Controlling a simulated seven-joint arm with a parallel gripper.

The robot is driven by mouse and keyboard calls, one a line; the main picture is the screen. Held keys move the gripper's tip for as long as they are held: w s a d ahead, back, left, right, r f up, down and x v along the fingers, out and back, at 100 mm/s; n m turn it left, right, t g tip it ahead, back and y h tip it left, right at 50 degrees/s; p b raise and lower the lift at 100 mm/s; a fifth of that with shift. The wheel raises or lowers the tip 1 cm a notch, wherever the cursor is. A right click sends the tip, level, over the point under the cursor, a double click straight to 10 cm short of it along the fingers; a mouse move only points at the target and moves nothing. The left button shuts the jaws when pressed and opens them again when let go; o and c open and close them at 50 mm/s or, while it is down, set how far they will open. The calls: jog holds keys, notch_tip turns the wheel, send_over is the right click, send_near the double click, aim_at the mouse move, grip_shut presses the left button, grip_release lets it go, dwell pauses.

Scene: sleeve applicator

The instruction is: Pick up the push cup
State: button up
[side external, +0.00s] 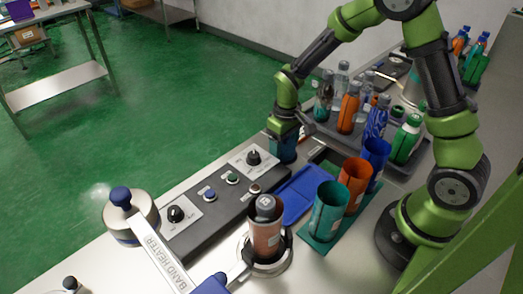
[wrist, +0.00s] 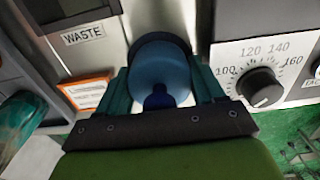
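The push cup (wrist: 160,66) is blue and rounded with a darker blue knob, between my fingers in the wrist view. In the side view the blue cup (side external: 285,152) shows just under my gripper, at the far end of the control panel, partly hidden by the hand. My gripper (wrist: 163,88) points down over it with its two teal fingers apart, one on each side. There is a gap between each finger and the knob. I cannot tell whether the fingers touch the cup's wider body.
The control panel (side external: 206,214) with dials runs along the counter. A teal cup (side external: 327,211), an orange cup (side external: 355,184) and a blue cup (side external: 376,160) stand nearby. A bottle sits in the round holder (side external: 264,263). A blue tray (side external: 303,192) and a bottle tray (side external: 398,168) are close by.

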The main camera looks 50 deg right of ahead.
jog(key=c, duration=0.4)
jog(key=r, duration=0.6)
jog(key=a+r, duration=0.1)
jog(key=r, duration=0.2)
jog(key=shift+r, duration=0.4)
jog(key=s+a+r+n, duration=0.1)
jog(key=a+r+n, duration=0.2)
jog(key=a, duration=0.5)
notch_tip(320, 180, up, 7)
jog(key=m, duration=0.1)
send_over(265, 211)
jog(key=w, duration=0.2)
jog(key=shift+s+d+r, duration=0.15)
jog(key=shift+d+r, duration=0.05)
jog(key=shift+d, duration=0.1)
jog(key=shift+s+d+m, duration=0.3)
jog(key=shift+s+m, duration=0.1)
jog(key=shift+m, duration=0.5)
jog(key=shift+f, duration=1.1)
